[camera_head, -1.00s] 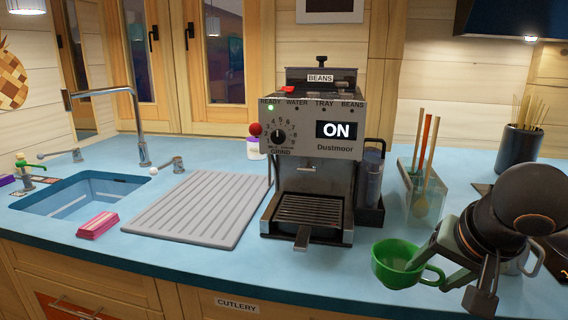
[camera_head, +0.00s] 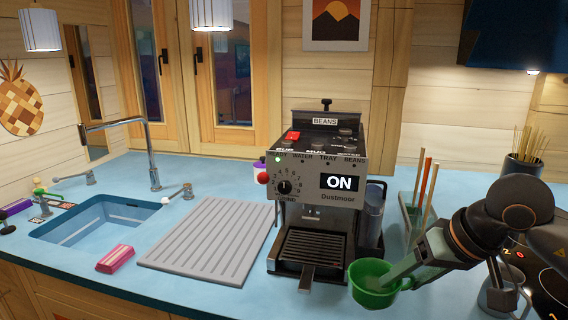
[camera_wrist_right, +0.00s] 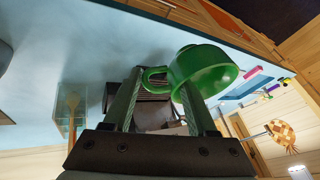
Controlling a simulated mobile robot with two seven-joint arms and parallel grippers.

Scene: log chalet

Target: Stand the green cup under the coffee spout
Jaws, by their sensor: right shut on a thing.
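The green cup (camera_head: 369,291) is upright in front of the coffee machine's right corner, apart from the drip tray (camera_head: 318,246). My right gripper (camera_head: 408,268) is shut on the cup from the right, by its handle side. In the right wrist view the cup (camera_wrist_right: 208,72) is at the fingertips, its handle (camera_wrist_right: 153,78) between the fingers. The coffee machine (camera_head: 345,165) stands on the counter with its display reading ON. Its spout is in shadow under the front and hard to make out. The drip tray is bare. My left gripper is out of view.
A grey draining board (camera_head: 210,243) and a sink (camera_head: 95,228) lie left of the machine. A pink sponge (camera_head: 115,258) lies on the counter. A clear holder with utensils (camera_head: 412,215) stands right of the machine, behind my right arm. A hob (camera_head: 548,285) is far right.

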